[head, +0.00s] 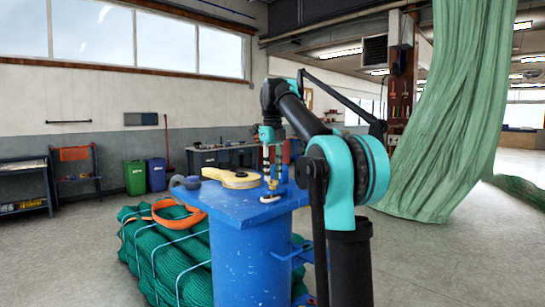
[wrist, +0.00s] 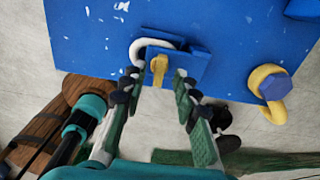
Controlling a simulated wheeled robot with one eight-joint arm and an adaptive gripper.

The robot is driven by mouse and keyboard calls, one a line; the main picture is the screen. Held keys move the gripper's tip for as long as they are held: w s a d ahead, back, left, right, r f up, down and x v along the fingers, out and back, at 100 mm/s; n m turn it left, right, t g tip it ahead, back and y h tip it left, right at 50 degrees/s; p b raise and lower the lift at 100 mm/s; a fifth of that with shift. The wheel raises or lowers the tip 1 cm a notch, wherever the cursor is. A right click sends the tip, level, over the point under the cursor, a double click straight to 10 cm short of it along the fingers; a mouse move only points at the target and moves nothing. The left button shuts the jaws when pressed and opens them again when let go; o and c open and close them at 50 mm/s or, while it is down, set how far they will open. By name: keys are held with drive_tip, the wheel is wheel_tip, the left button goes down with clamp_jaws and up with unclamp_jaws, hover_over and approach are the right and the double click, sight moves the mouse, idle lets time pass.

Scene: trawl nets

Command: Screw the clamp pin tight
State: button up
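In the wrist view, a small yellow piece, which looks like the clamp pin (wrist: 158,68), stands at a blue block (wrist: 186,62) near the edge of the blue bench top (wrist: 90,40). A white curved loop (wrist: 143,46) lies against the block. My gripper (wrist: 156,77) has its two fingers apart, one on each side of the yellow pin, with gaps visible between. In the head view my gripper (head: 271,182) points down over the near right part of the bench top (head: 240,207). The pin's thread is hidden, so its tightness cannot be told.
A yellow hook with a blue hex part (wrist: 272,85) sits right of the pin. On the bench lies a flat yellow tool (head: 232,178). Strapped green netting (head: 165,255) and an orange strap (head: 170,218) are beside it. A green net (head: 450,120) hangs at right.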

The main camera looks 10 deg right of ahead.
wheel_tip(320, 180, up, 11)
idle(0.5)
idle(0.4)
